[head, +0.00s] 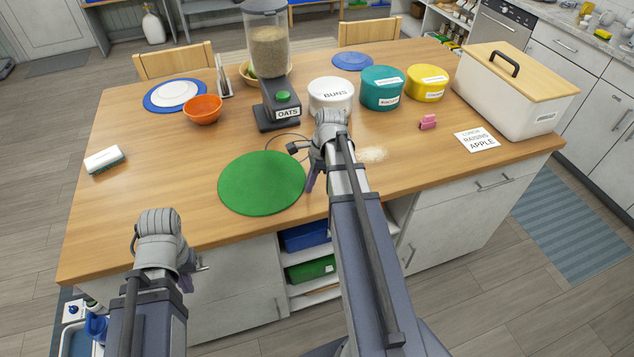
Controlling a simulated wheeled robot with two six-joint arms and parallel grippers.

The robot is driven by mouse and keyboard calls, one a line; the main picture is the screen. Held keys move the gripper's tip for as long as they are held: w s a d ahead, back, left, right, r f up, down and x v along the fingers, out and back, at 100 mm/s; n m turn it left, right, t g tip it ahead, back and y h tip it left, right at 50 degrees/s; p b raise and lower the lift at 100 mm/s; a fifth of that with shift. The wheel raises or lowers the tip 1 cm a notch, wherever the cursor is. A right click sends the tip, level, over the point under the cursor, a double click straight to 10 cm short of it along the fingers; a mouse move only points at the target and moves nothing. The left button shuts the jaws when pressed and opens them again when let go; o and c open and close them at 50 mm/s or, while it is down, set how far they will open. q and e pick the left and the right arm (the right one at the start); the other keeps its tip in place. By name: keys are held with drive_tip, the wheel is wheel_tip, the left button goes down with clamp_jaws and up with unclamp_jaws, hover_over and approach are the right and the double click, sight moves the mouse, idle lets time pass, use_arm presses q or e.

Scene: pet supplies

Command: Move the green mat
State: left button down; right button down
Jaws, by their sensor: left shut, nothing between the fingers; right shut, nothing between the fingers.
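The round green mat (260,184) lies flat on the wooden table near its front edge, left of centre. My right gripper (311,181) points down just at the right edge of the mat; it is shut and empty. Whether its fingertips touch the mat or the table I cannot tell. My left gripper (187,283) is shut and empty, off the table's front edge at lower left; its fingers are mostly hidden behind its wrist.
Behind the mat stands the oats dispenser (281,110). White (331,97), teal (382,90) and yellow (427,84) tins stand to its right. An orange bowl (203,109) and a sponge (104,160) are left. The left front table is clear.

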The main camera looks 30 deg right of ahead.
sight(258, 196)
idle(0.3)
drive_tip(key=w+a, duration=0.2)
drive_tip(key=a, duration=0.4)
drive_tip(key=w+a, duration=0.3)
drive_tip(key=a, duration=0.3)
drive_tip(key=w+a, duration=0.2)
drive_tip(key=a, duration=0.3)
drive_tip(key=shift+w+a, duration=0.25)
drive_tip(key=shift+a, duration=0.15)
drive_tip(key=shift+s+d, duration=0.2)
drive_tip(key=shift+d, duration=0.1)
drive_tip(key=shift+d, duration=0.1)
drive_tip(key=shift+s+d, duration=0.2)
drive_tip(key=shift+d, duration=0.15)
drive_tip(key=d, duration=0.1)
drive_tip(key=s+d, duration=0.1)
drive_tip(key=shift+s+d, duration=0.1)
drive_tip(key=shift+d, duration=0.3)
drive_tip(key=w+p+v, duration=0.1)
drive_tip(key=p+v, duration=0.8)
drive_tip(key=v, duration=0.1)
drive_tip(key=shift+s+p, duration=0.35)
drive_tip(key=shift+s, duration=0.1)
drive_tip(key=shift+w, duration=0.1)
